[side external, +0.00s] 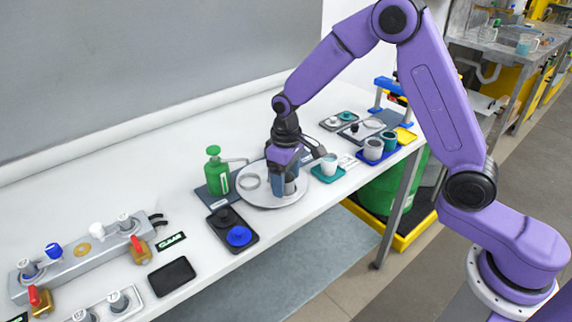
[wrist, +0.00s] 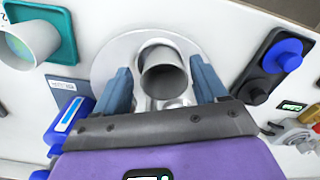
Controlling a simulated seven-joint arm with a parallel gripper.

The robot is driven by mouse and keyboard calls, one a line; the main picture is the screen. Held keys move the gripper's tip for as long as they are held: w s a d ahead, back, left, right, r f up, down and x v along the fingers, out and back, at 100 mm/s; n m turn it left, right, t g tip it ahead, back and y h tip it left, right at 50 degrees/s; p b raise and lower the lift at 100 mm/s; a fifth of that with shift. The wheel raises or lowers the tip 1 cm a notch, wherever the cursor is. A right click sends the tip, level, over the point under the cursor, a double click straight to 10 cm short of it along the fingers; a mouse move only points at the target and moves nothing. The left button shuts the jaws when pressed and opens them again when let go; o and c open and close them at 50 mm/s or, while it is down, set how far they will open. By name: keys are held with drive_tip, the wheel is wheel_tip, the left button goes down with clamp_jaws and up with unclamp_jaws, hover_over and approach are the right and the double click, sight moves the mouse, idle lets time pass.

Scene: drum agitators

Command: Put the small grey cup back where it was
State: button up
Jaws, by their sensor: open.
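The small grey cup (wrist: 163,78) stands on a round pale plate (wrist: 112,48), its open mouth facing the wrist camera. My gripper (wrist: 165,85) is open, with one blue finger on each side of the cup. A thin gap shows on both sides in the wrist view; contact lower down cannot be told. In the side view my gripper (side external: 287,182) is low over the same plate (side external: 262,200), and the cup (side external: 291,187) is mostly hidden by the fingers.
A white cup (side external: 329,165) stands on a teal tray (side external: 322,176) to the right of the plate. A green can (side external: 217,172) is close on the left. A dark tray (side external: 222,219) with black and blue knobs is in front. Other cups (side external: 373,149) stand farther right.

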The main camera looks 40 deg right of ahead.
wheel_tip(320, 180, up, 12)
drive_tip(key=s+d+n, duration=0.2)
drive_tip(key=s, duration=0.8)
drive_tip(key=s+d+f+n, duration=0.1)
drive_tip(key=s+d+n, duration=0.2)
drive_tip(key=s, duration=0.8)
drive_tip(key=s+d+n, duration=0.2)
drive_tip(key=s+n, duration=0.1)
drive_tip(key=s, duration=0.8)
drive_tip(key=shift+d+f, duration=0.2)
drive_tip(key=shift+d, duration=0.15)
drive_tip(key=shift+w, duration=0.1)
